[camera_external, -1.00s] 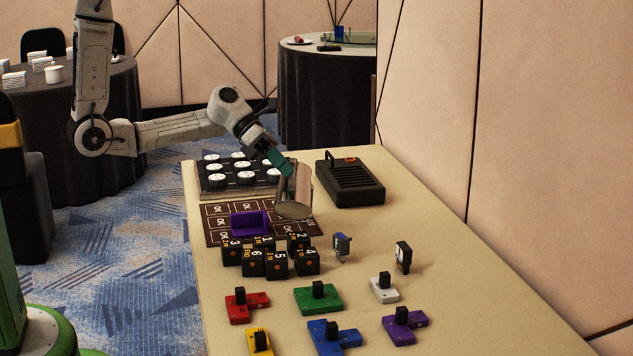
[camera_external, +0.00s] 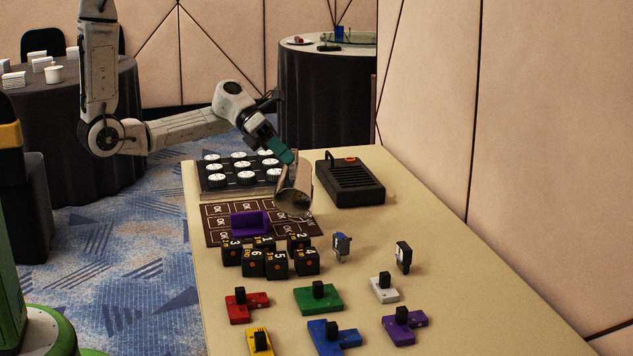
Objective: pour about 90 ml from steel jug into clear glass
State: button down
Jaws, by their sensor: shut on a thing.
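The steel jug (camera_external: 300,184) is a shiny grey vessel above the far part of the long table. My gripper (camera_external: 284,176) is shut on it at its left side. The jug is tilted, with a rounded end facing down and toward the camera. A faint clear outline shows just below it over the brown mat, perhaps the clear glass, but I cannot make it out for sure. I cannot see any liquid or stream.
A brown marked mat (camera_external: 219,210) holds a purple block (camera_external: 250,222). Black numbered cubes (camera_external: 277,264) stand in front. A tray of white-topped knobs (camera_external: 203,188) is behind, and a black slotted box (camera_external: 350,182) is at right.

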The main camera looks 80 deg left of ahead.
jog(key=shift+w+a+r+n+h, duration=0.2)
jog(key=shift+a+r+n+h, duration=0.1)
jog(key=shift+a+r+h, duration=0.15)
jog(key=shift+w+a+r+h, duration=0.15)
jog(key=shift+a+h, duration=0.1)
jog(key=shift+a, duration=0.2)
jog(key=shift+w+a+r+h, duration=0.15)
jog(key=shift+a+h, duration=0.05)
jog(key=shift+a, duration=0.25)
dwell(0.7)
jog(key=shift+w+a+r+n+h, duration=0.1)
jog(key=shift+a+r+n+h, duration=0.3)
jog(key=shift+n, duration=0.1)
dwell(1.0)
jog(key=m+y, duration=0.1)
jog(key=y, duration=0.1)
send_over(283, 185)
jog(key=a, duration=0.2)
jog(key=shift+w+a+f, duration=0.1)
jog(key=shift+w+f, duration=0.1)
jog(key=shift+f, duration=0.3)
jog(key=shift+w+f, duration=0.15)
jog(key=shift+f, duration=0.35)
jog(key=shift+f+m+y, duration=0.2)
jog(key=shift+m+y, duration=0.1)
jog(key=shift+s+d+f+m+y, duration=0.3)
jog(key=shift+d+f+m+y, duration=0.2)
jog(key=shift+d+f+y, duration=0.6)
jog(key=shift+f+y, duration=0.1)
jog(key=shift+f, duration=0.25)
